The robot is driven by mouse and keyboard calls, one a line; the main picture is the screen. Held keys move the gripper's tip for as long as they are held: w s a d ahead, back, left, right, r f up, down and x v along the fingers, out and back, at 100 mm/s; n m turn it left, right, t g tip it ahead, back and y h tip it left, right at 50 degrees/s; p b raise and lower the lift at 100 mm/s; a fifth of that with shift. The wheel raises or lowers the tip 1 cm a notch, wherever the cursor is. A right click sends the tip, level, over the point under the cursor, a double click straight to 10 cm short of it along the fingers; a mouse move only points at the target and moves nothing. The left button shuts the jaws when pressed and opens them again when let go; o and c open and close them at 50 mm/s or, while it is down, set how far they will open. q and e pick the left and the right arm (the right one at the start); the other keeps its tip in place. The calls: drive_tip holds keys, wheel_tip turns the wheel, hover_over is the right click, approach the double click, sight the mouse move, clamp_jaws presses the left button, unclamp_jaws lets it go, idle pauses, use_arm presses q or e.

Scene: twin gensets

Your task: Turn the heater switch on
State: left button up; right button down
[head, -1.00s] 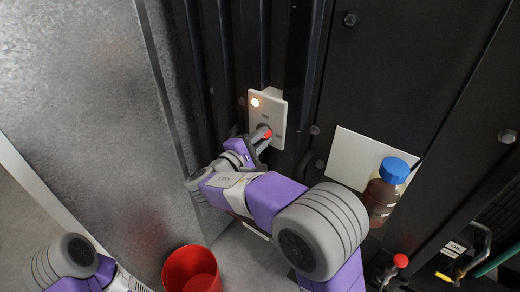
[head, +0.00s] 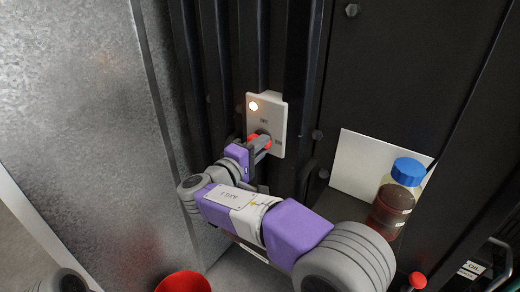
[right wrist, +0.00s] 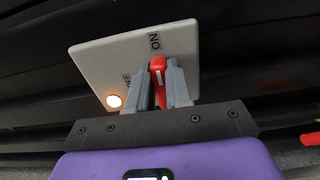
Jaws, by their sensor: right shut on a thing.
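The heater switch is a white plate (head: 279,115) on the black ribbed panel, with a lit lamp (head: 253,106) at its upper left and a red handle (head: 267,145). My right gripper (head: 259,143) is shut on the red handle, one finger on each side. In the right wrist view the handle (right wrist: 158,75) stands between the grey fingers, its white mark toward the "ON" label (right wrist: 154,42). The lamp (right wrist: 114,101) glows there too. The second label is too small to read surely. My left gripper is not in view.
A bottle with a blue cap (head: 408,171) and dark red contents stands at right before a white sheet (head: 355,165). A red container (head: 183,283) is at the bottom. A grey metal sheet (head: 80,120) stands at left. A red knob (head: 417,280) is at lower right.

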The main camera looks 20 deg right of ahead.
drive_tip(key=shift+d+r, duration=0.1)
drive_tip(key=c, duration=1)
unclamp_jaws()
drive_tip(key=shift+c, duration=0.2)
drive_tip(key=v, duration=0.7)
drive_tip(key=shift+s+a+p, duration=0.15)
drive_tip(key=shift+a+p, duration=0.1)
drive_tip(key=shift+p, duration=0.2)
